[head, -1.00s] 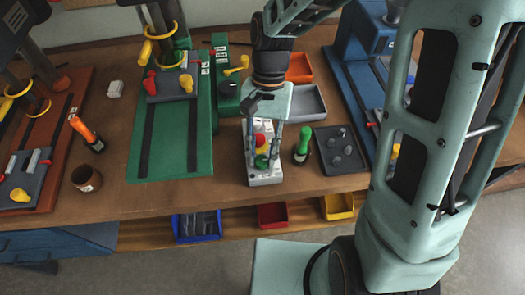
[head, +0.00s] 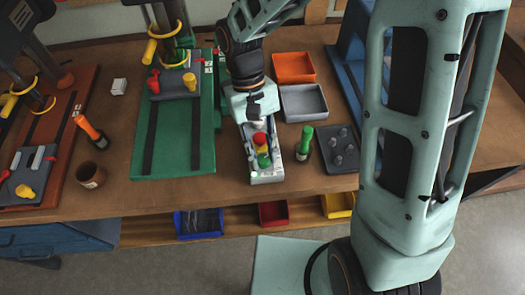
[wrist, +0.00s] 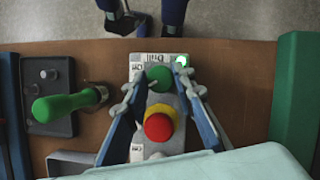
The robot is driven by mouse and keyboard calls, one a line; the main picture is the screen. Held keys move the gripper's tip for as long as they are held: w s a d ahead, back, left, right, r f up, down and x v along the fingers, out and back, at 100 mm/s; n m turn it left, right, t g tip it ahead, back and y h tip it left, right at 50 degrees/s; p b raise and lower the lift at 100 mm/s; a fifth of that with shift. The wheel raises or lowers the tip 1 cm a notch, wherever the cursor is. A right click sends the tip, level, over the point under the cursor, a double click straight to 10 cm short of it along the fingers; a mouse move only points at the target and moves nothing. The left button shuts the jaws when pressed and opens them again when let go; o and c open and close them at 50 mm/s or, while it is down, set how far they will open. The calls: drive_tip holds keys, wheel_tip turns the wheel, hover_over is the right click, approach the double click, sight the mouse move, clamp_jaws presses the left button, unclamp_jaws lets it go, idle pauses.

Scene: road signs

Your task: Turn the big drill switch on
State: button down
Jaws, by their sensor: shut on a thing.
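The control box (head: 268,178) stands near the table's front edge and carries a green knob (head: 264,161), a red button (head: 260,138) and a yellow part below it. In the wrist view the box has a "Drill" label (wrist: 150,58), with the green knob (wrist: 158,77) close to it and the red button (wrist: 158,127) nearer to me. A small green light (wrist: 182,60) at the corner looks bright. My gripper (wrist: 160,82) has its fingertips on both sides of the green knob and is shut on it. The fingers hide parts of the box's sides.
A green-handled tool (head: 304,143) and a dark tray (head: 338,150) stand right of the box. A grey bin (head: 304,103) and an orange bin (head: 293,67) lie behind. A green machine base (head: 172,150) is to the left. Bins sit on the shelf below.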

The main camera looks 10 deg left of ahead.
idle(0.3)
drive_tip(key=c, duration=1.6)
unclamp_jaws()
drive_tip(key=v, duration=1.2)
drive_tip(key=shift+w, duration=0.1)
